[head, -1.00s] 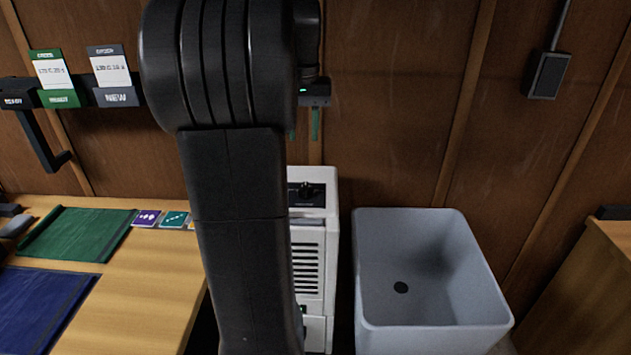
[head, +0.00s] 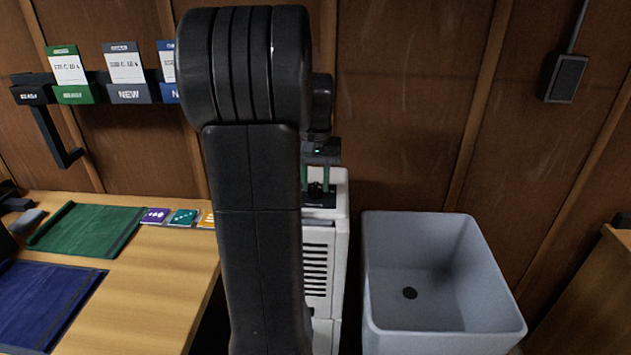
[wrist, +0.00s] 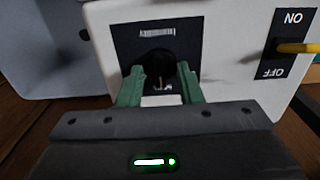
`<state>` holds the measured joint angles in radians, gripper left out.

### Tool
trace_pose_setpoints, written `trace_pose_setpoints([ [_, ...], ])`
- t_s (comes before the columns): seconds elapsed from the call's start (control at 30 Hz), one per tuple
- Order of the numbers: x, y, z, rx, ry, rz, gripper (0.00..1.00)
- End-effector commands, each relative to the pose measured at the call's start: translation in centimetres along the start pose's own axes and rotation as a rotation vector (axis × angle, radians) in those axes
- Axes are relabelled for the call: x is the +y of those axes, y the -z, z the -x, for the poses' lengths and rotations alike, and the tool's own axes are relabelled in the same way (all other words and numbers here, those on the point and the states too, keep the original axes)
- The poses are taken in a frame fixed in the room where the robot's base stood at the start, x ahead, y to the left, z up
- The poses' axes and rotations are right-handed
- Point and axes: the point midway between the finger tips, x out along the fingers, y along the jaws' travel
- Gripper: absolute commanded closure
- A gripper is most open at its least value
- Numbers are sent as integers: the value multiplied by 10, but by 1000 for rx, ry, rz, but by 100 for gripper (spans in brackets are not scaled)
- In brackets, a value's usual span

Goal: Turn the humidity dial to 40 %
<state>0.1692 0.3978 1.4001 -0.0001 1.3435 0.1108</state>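The humidity dial is a dark round knob (wrist: 158,64) on a black panel on the white dehumidifier (wrist: 220,35). In the wrist view a pale mark shows on the knob's near side; the scale is too small to read. My gripper (wrist: 160,82) has two green fingers, open, one on each side of the knob's near part. I cannot tell whether they touch it. In the head view my gripper (head: 319,178) is over the top of the white dehumidifier (head: 328,262), and the fingers and my arm hide most of the panel.
An ON/OFF plate with a yellow lever (wrist: 298,47) is right of the dial in the wrist view. A grey sink (head: 440,285) stands right of the dehumidifier. A wooden table (head: 160,290) with green and blue mats is at left.

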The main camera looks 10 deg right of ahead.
Motion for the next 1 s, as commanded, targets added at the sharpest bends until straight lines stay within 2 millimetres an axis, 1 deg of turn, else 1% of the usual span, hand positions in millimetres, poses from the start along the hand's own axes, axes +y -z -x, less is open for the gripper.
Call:
trace_pose_setpoints([
  [0.27, 0, 0, -2, 0, 0, 0, 67],
  [0.37, 0, 0, -2, 0, 0, 0, 85],
  [0.43, 0, 0, -1, 0, 0, 0, 99],
  [0.47, 0, 0, -1, 0, 0, 0, 100],
  [0.77, 0, 0, 0, -1, 0, -19, 100],
  [1.0, 0, 0, 1, -1, 0, -126, 100],
])
